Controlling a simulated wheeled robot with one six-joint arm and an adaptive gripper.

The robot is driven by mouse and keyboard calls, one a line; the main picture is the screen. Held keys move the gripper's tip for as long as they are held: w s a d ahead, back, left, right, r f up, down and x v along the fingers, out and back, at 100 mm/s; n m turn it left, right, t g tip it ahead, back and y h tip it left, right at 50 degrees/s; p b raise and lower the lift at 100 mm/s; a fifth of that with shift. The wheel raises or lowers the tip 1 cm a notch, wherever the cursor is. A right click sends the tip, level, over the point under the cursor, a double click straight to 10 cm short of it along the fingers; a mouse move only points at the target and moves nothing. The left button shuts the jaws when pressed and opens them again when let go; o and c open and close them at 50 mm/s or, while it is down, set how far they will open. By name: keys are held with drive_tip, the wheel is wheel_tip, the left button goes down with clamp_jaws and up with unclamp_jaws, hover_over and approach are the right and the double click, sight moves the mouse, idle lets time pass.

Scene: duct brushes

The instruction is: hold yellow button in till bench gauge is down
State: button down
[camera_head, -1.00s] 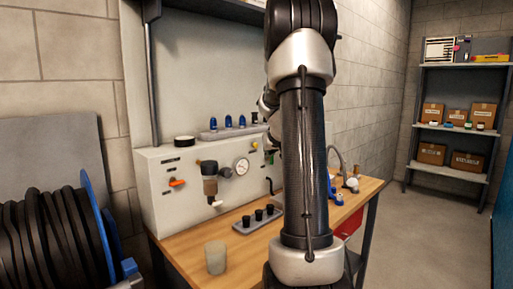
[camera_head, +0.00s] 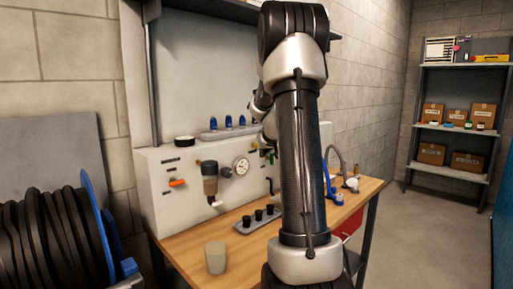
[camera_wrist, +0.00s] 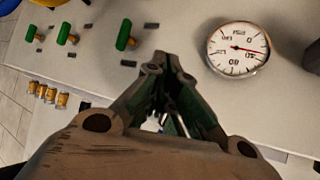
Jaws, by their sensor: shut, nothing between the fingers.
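The bench gauge (camera_head: 241,165) is a round white dial on the front of the pale panel. It also shows in the wrist view (camera_wrist: 238,48), turned around, with its red needle pointing right, near the low numbers; I cannot read it exactly. My gripper (camera_wrist: 168,62) is shut and empty, its fingertips close to the panel, between the gauge and the green-handled valves (camera_wrist: 125,35). I make out no yellow button in either view; the fingers may cover it. Whether they touch the panel I cannot tell. In the head view my arm hides the gripper.
Brass fittings (camera_wrist: 45,94) lie below the valves. A cup (camera_head: 215,257) and a tray of black parts (camera_head: 257,220) stand on the wooden bench (camera_head: 188,250).

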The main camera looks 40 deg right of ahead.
drive_tip(key=shift+w, duration=0.1)
idle(0.7)
drive_tip(key=shift+w, duration=0.3)
drive_tip(key=shift+w+a, duration=0.1)
drive_tip(key=shift+w, duration=0.45)
idle(0.7)
idle(1.5)
drive_tip(key=shift+s, duration=1)
drive_tip(key=s, duration=0.5)
drive_tip(key=shift+d, duration=0.25)
